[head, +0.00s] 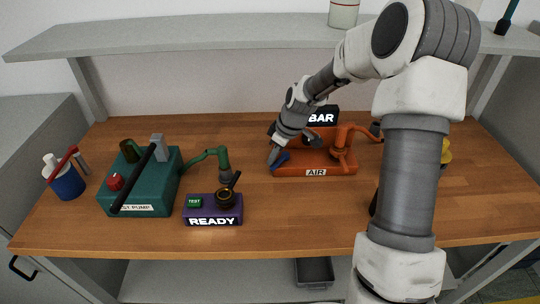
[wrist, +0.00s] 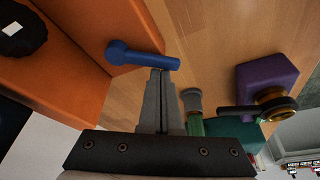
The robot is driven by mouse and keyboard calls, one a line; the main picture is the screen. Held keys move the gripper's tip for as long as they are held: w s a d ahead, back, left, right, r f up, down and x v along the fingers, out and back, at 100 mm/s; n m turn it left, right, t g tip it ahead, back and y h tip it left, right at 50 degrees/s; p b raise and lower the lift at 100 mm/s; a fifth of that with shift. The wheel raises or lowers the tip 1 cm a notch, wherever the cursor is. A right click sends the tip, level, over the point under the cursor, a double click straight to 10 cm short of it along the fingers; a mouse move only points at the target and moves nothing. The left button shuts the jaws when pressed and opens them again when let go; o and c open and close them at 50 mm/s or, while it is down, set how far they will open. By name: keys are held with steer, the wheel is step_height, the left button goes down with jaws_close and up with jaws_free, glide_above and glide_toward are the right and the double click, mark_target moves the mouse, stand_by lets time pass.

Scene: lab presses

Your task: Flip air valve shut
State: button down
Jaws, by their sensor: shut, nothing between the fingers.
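The orange air unit (head: 316,163) stands at the back middle of the wooden bench, with an "AIR" label on its front. Its blue valve lever (wrist: 140,57) sticks out from the orange body in the wrist view, and part of it shows in the head view (head: 282,160). My gripper (wrist: 160,75) is shut and empty. Its fingertips are at the free end of the blue lever, touching or very close; I cannot tell which. In the head view my gripper (head: 274,156) is at the left end of the air unit, and my wrist hides part of it.
A purple box (head: 213,210) reading "READY" stands front left of the air unit. A green test pump (head: 141,185) with a black handle and a blue pot (head: 66,180) are further left. A shelf (head: 200,37) runs above the bench. Bare wood lies in front of the air unit.

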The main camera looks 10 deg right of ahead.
steer(key=n, duration=0.1)
steer(key=s+d+n, duration=0.1)
steer(key=n+g+p, duration=0.1)
steer(key=n, duration=0.1)
steer(key=shift+s+d+y, duration=0.2)
steer(key=shift+d+y, duration=0.05)
steer(key=shift+y, duration=0.15)
steer(key=shift+s+a, duration=0.1)
steer(key=shift+s+a, duration=0.35)
steer(key=shift+s, duration=0.3)
steer(key=shift+r, duration=0.2)
